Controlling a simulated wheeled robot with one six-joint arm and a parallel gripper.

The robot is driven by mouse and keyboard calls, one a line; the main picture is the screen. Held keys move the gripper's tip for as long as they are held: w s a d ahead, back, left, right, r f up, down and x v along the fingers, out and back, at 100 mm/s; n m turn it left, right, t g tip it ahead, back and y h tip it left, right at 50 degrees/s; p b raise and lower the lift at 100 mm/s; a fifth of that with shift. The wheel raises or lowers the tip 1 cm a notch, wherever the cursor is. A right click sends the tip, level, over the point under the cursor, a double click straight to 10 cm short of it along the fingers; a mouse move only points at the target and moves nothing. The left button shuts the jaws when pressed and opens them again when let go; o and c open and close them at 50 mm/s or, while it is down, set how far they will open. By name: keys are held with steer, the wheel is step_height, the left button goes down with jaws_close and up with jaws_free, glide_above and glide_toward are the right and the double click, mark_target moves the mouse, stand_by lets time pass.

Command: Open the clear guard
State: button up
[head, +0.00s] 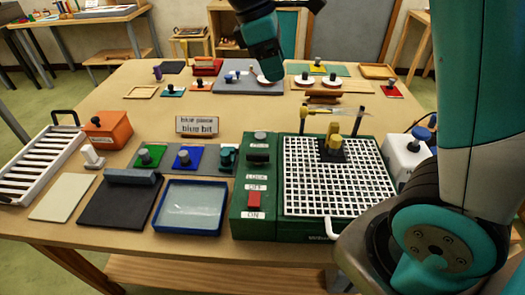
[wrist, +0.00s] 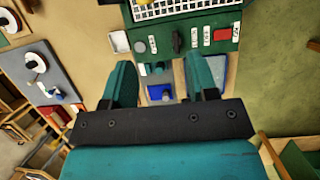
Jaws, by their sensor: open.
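A green machine (head: 262,190) stands at the front right of the table with a white grid top (head: 310,185). A brass-coloured head on a dark block (head: 333,145) sits on the grid. Behind it, a thin see-through piece, apparently the clear guard (head: 332,111), spans between yellow-and-black posts; its exact outline is hard to make out. My gripper (head: 266,78) hangs high over the back of the table, apart from the machine. In the wrist view my gripper (wrist: 161,82) is open and empty, with the machine's switch panel (wrist: 205,38) beyond the fingers.
Left of the machine are a blue-rimmed tray (head: 190,205), a dark mat (head: 118,205), an orange box (head: 108,130) and a white rack (head: 40,165). A white container (head: 403,155) stands close on the machine's right. A sign (head: 197,125) stands behind. Bare tabletop lies behind the sign.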

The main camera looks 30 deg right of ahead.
steer(key=s+a+f+m+t+y+b, duration=0.1)
steer(key=s+a+f+y, duration=0.1)
steer(key=s+a, duration=0.4)
steer(key=s+a+f+m+t+y+b, duration=0.1)
steer(key=s+a+y, duration=0.4)
steer(key=s, duration=0.6)
steer(key=shift+a+f+m, duration=0.8)
steer(key=shift+a+f, duration=0.1)
